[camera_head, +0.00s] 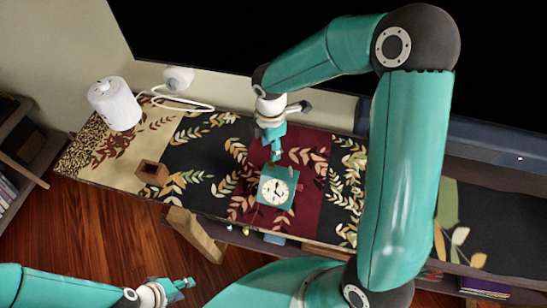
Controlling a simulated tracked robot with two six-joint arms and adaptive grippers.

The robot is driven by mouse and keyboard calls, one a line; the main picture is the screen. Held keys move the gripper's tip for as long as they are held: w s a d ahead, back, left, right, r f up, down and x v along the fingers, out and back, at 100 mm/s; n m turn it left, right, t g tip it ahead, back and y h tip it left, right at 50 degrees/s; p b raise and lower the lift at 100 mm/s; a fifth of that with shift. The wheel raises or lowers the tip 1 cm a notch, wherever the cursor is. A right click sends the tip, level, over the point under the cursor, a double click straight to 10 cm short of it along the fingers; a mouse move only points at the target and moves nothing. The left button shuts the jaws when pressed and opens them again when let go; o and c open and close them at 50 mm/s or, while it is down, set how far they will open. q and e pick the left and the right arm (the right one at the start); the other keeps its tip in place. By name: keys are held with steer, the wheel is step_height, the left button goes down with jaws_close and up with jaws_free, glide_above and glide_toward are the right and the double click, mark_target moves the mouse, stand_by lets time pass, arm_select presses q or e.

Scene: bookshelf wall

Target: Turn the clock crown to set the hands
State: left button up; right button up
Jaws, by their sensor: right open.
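A small teal clock (277,192) with a round cream face and dark hands stands on the patterned runner near the middle of the head view. Its crown is too small to make out for sure. My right gripper (275,150) points down just behind the clock, close to its top edge. It is open, with nothing seen between its fingers; whether it touches the clock I cannot tell. My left gripper (184,288) is low at the left, over the wood floor and well away from the clock. Its opening is too small to judge.
The runner (200,150) covers the shelf top. A white cylinder (115,104) and a white device with a cable (178,78) stand at the back left. A small brown box (152,173) is left of the clock. A large dark screen (220,35) rises behind.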

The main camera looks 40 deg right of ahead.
mark_target(271, 163)
step_height(271, 163, down, 8)
steer(key=shift+r, duration=0.1)
stand_by(0.4)
